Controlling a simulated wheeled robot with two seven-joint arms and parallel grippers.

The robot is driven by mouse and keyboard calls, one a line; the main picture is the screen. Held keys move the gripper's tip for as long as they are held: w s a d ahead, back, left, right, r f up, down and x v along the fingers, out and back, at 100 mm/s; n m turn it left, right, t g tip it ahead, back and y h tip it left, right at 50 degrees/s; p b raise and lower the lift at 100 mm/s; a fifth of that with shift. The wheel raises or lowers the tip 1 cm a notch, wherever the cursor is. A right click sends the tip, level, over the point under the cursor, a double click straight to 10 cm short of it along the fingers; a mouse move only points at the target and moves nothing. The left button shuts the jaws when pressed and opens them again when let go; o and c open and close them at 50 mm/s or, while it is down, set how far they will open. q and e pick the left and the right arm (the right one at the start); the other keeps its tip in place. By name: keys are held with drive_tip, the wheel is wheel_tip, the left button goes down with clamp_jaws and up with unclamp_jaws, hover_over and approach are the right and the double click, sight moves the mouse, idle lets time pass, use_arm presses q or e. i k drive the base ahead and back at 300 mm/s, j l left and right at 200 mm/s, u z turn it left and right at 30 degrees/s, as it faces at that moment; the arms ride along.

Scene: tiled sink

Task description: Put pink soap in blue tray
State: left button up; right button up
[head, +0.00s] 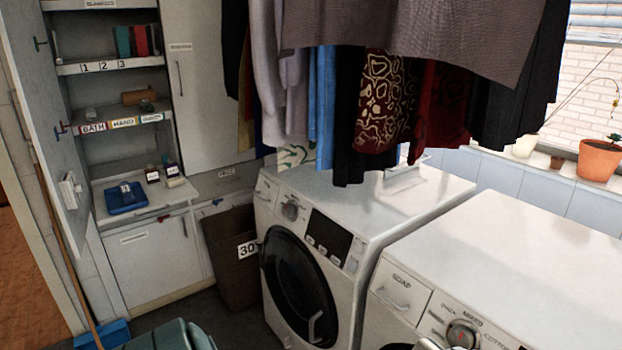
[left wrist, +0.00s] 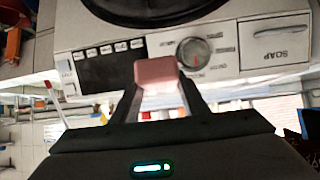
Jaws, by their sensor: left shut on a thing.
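The pink soap (left wrist: 156,72) is a small block between the fingertips of my left gripper (left wrist: 156,88) in the left wrist view. The gripper is shut on it, in front of a washing machine's control panel. The blue tray (head: 125,198) sits on the cabinet's counter at the left in the head view. My right gripper is in neither view.
An open cabinet door (head: 48,120) stands left of the tray, with shelves above it. Two washing machines (head: 310,230) fill the right, under hanging clothes (head: 380,90). A brown bin (head: 230,260) stands beside them.

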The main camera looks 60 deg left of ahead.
sight(114, 197)
drive_tip(key=j+u, duration=0.1)
drive_tip(key=u, duration=0.3)
drive_tip(key=j+u, duration=0.1)
drive_tip(key=u, duration=0.25)
drive_tip(key=i+j+u, duration=0.1)
drive_tip(key=u, duration=0.3)
drive_tip(key=i+j+u, duration=0.85)
drive_tip(key=i+j, duration=0.3)
drive_tip(key=i, duration=0.15)
drive_tip(key=i+j, duration=0.3)
drive_tip(key=i, duration=0.2)
drive_tip(key=u, duration=0.05)
